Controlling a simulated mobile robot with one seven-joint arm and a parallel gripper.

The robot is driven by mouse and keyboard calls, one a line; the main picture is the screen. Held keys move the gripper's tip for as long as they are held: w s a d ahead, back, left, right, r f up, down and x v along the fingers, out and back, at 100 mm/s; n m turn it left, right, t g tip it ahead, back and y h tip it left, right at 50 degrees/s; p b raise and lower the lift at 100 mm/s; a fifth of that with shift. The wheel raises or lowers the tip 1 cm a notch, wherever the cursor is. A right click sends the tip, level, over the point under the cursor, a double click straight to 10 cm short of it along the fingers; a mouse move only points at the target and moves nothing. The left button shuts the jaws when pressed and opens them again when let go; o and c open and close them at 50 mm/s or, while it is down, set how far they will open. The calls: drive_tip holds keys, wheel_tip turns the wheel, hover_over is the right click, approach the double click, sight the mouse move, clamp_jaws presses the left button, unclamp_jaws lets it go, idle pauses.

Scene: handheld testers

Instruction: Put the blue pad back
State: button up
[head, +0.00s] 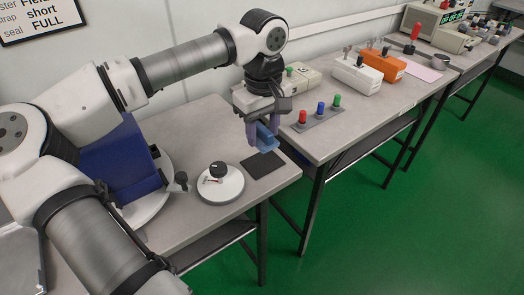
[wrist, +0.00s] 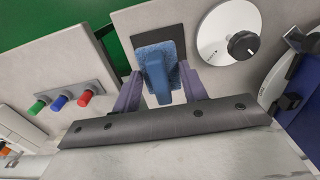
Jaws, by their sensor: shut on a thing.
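The blue pad (head: 267,138) has an upright handle and hangs in my gripper (head: 262,128) above the bench. In the wrist view the blue pad (wrist: 157,65) sits between the two fingers of my gripper (wrist: 158,92), which are shut on its handle. A dark flat mat (head: 263,164) lies on the bench below the pad, near the bench's front corner. The gap between pad and mat is hard to judge.
A round white dial with a black knob (head: 219,183) stands left of the mat. A plate with red, blue and green buttons (head: 320,118) is on the neighbouring bench at right. White (head: 356,75) and orange (head: 386,65) testers stand farther back. The bench edge is close to the mat.

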sight(263, 162)
drive_tip(key=shift+f, duration=3.1)
drive_tip(key=shift+f, duration=0.1)
drive_tip(key=shift+f+b, duration=0.15)
drive_tip(key=shift+b, duration=0.2)
drive_tip(key=o, duration=0.9)
drive_tip(key=shift+o, duration=0.4)
drive_tip(key=shift+r, duration=0.2)
wheel_tip(263, 162, up, 12)
drive_tip(key=shift+r+p, duration=0.1)
drive_tip(key=shift+p, duration=0.5)
